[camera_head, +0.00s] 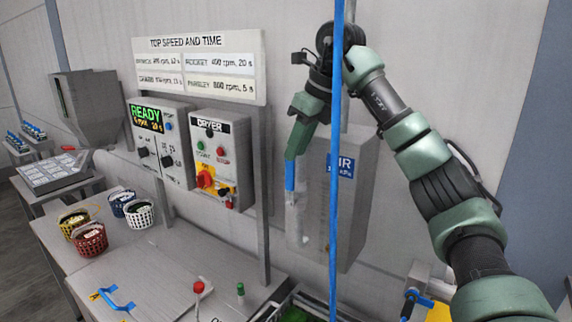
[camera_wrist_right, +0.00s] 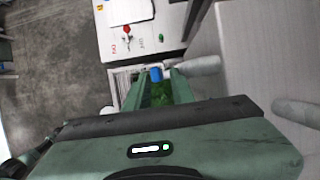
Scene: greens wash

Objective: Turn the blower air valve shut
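A grey box (camera_head: 325,205) with a blue air label (camera_head: 341,165) is fixed to the wall. A small blue handle (camera_head: 290,177) stands upright at its left front, above a pale pipe (camera_head: 297,220); I take it for the air valve's handle. My right gripper (camera_head: 292,155) points down over this handle. In the right wrist view the blue handle (camera_wrist_right: 155,74) shows between the tips of the two green fingers (camera_wrist_right: 158,84), with a gap between them. Contact cannot be told. My left gripper is not in view.
A blue hose (camera_head: 336,150) hangs vertically in front of my right arm. The dryer panel (camera_head: 220,150) stands to the left. Another blue-handled fitting (camera_head: 414,297) is at the lower right. A crate with greens (camera_head: 292,313) lies below; small baskets (camera_head: 90,240) stand on the left bench.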

